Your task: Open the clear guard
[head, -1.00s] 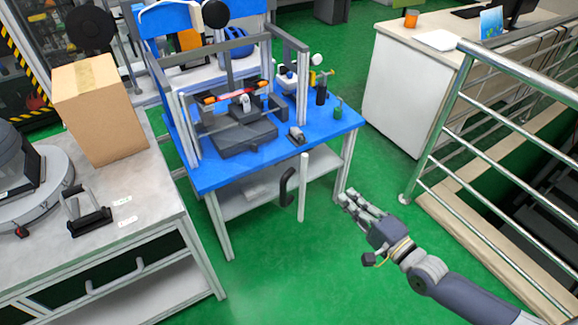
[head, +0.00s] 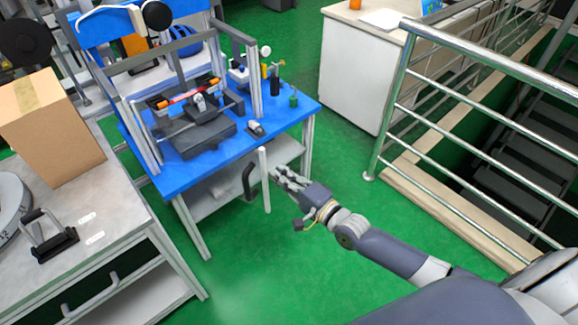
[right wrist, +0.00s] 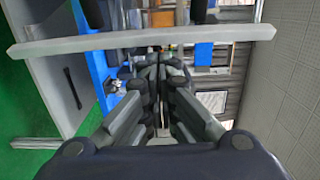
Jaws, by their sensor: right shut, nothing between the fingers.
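The clear guard is see-through, so its panel is hard to make out in front of the drop tower (head: 197,137). A black curved handle (head: 249,182) and a pale upright bar (head: 264,180), which look like parts of the guard, stand before the blue table's front edge. My right gripper (head: 278,171) is shut and empty, just right of the pale bar in the head view; contact cannot be told. In the right wrist view, a pale bar (right wrist: 150,41) crosses ahead of the shut fingers (right wrist: 160,70). My left gripper is out of view.
The blue table (head: 175,180) carries the tower and small tools. A grey bench (head: 115,195) with a cardboard box (head: 50,130) stands at left. Metal railings (head: 470,125) beside a stairwell are at right. Green floor (head: 260,275) is clear in front.

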